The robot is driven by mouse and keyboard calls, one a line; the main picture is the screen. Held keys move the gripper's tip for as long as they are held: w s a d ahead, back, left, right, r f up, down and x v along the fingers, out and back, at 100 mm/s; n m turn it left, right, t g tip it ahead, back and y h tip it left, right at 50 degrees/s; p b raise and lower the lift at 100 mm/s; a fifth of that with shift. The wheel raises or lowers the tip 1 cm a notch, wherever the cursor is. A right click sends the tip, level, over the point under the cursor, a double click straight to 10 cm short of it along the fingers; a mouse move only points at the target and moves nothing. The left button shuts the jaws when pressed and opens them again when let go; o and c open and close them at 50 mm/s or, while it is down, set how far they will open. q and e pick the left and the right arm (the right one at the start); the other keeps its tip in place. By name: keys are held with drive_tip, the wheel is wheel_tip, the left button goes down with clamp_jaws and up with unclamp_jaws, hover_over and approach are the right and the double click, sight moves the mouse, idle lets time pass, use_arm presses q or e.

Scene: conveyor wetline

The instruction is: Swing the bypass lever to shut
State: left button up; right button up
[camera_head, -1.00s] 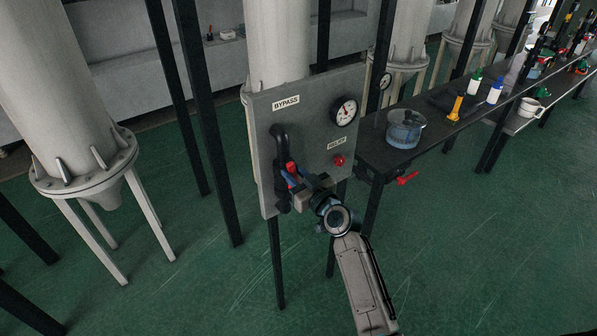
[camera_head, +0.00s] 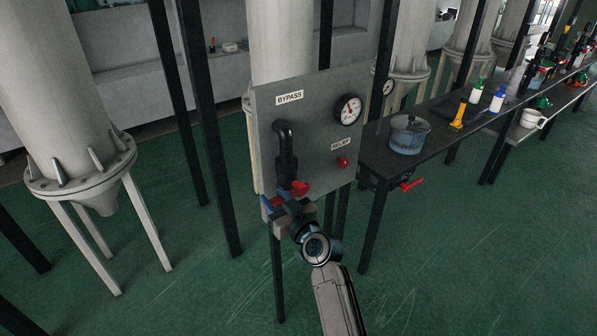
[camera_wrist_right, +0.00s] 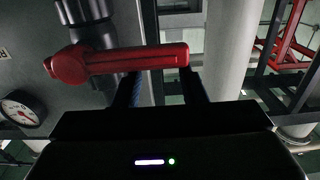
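The bypass lever (camera_head: 300,187) is red and sits at the lower end of a black bent pipe (camera_head: 285,150) on the grey panel (camera_head: 315,125) marked BYPASS. In the right wrist view the lever (camera_wrist_right: 125,62) lies level across the picture, its thick hub at the left and its handle end at the right. My right gripper (camera_head: 277,203) is at the lever, low on the panel's left side. Its fingers (camera_wrist_right: 163,88) stand apart with a gap between them; the handle crosses in front of them and hides their tips. I cannot tell whether they touch it. My left gripper is not in view.
The panel also carries a gauge (camera_head: 348,109) and a red RELIEF button (camera_head: 342,162). A dark bench (camera_head: 440,147) to the right holds a blue-tinted pot (camera_head: 408,137) and bottles. A red valve handle (camera_head: 412,185) hangs under its edge. Open green floor lies in front.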

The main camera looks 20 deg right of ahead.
drive_tip(key=shift+d+f, duration=0.35)
drive_tip(key=shift+s+d+f, duration=0.15)
drive_tip(key=shift+s+f, duration=0.05)
drive_tip(key=shift+s, duration=0.25)
drive_tip(key=shift+r+v, duration=0.2)
drive_tip(key=shift+v, duration=1.2)
drive_tip(key=shift+r+v, duration=0.2)
drive_tip(key=shift+v, duration=1.2)
drive_tip(key=shift+d, duration=0.1)
